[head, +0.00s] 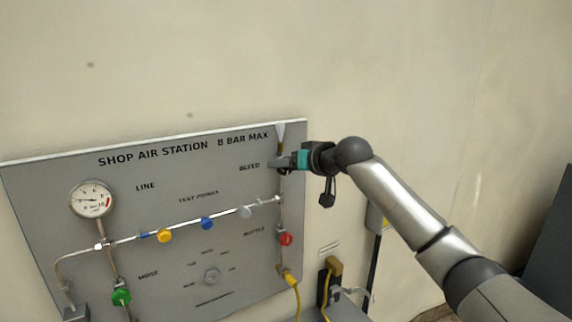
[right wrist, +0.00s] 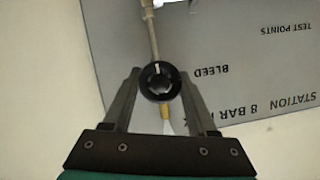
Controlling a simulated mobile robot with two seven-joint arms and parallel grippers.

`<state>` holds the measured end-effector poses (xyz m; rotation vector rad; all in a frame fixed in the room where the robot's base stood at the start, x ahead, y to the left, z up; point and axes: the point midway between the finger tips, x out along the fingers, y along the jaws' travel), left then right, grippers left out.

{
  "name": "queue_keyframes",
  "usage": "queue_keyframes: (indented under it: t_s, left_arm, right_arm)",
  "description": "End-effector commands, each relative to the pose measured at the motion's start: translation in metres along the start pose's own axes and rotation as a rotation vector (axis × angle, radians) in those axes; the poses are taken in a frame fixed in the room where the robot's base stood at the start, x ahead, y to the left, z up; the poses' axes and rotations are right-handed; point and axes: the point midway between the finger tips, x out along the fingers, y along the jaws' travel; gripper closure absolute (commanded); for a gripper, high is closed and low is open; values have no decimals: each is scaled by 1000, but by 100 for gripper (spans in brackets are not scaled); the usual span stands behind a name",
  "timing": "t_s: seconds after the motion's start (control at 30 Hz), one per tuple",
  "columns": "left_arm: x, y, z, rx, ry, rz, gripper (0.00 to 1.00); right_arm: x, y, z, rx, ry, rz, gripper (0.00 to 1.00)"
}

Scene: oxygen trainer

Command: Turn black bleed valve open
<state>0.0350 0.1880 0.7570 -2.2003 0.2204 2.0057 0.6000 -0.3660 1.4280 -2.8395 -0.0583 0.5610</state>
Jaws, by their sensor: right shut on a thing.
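The black bleed valve (right wrist: 160,81) is a round black knob with a white mark, on a vertical pipe beside the word BLEED. In the right wrist view it sits between the two fingers of my right gripper (right wrist: 158,84), which is shut on it. In the head view my right gripper (head: 281,162) reaches the panel's upper right edge and hides the knob. My left gripper is not in view.
The grey panel (head: 215,170) carries a round gauge (head: 93,199), a green knob (head: 121,296), a yellow knob (head: 165,235), a blue knob (head: 207,223) and a red knob (head: 286,239). A yellow hose (head: 296,297) hangs below the red knob. Bare wall lies above.

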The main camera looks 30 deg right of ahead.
Motion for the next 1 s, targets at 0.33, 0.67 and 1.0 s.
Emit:
queue_keyframes:
  t_s: [0.33, 0.67, 1.0]
  left_arm:
    - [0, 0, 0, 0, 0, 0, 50]
    - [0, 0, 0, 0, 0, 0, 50]
    - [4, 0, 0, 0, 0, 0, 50]
  right_arm:
    - [1, 0, 2, -6, -6, 3, 39]
    - [0, 0, 1, -3, -2, 1, 12]
    - [-10, 2, 1, -2, -1, 2, 12]
